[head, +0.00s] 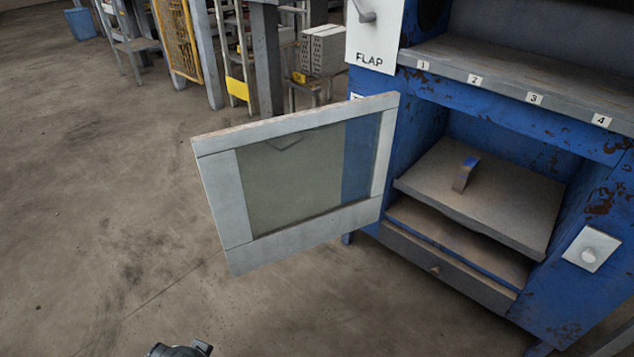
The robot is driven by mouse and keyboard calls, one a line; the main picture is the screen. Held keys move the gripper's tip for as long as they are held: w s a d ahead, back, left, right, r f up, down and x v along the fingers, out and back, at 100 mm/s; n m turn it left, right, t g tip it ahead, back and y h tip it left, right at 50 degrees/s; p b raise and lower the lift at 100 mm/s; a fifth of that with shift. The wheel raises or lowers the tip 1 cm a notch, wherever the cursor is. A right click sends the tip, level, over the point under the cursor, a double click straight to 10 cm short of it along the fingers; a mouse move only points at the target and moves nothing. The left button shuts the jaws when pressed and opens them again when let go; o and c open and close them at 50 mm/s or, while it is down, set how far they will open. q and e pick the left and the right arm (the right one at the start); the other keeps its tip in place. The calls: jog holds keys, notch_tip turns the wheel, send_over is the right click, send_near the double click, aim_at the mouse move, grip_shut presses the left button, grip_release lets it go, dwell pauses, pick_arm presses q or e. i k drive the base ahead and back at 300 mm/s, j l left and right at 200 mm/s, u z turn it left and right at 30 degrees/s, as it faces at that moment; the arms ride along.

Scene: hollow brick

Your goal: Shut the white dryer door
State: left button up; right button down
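The white dryer door (222,200) has a pale frame around a see-through window (290,175). It stands wide open, swung out to the left from the front of the blue dryer (590,215). Its right edge is near the dryer's left front post. My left gripper (182,350) shows only in part at the bottom edge, below the door and apart from it. Its fingers are too cut off to tell if they are open. My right gripper is not in view.
Inside the dryer opening is a grey shelf or lid (490,195) with a handle (465,172). A numbered ledge (505,80) and a FLAP panel (374,35) are above. Racks and a yellow guard (172,38) stand behind. The floor (110,220) left of the door is clear.

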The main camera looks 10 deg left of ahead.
aim_at(215, 153)
jog(key=i+j+z, duration=0.1)
jog(key=j+z, duration=0.15)
jog(key=j, duration=0.3)
jog(key=j+z, duration=0.3)
jog(key=j, duration=0.25)
jog(key=i+j+z, duration=0.1)
jog(key=j+z, duration=0.4)
jog(key=j, duration=0.6)
jog(key=j+z, duration=0.5)
jog(key=j, duration=0.6)
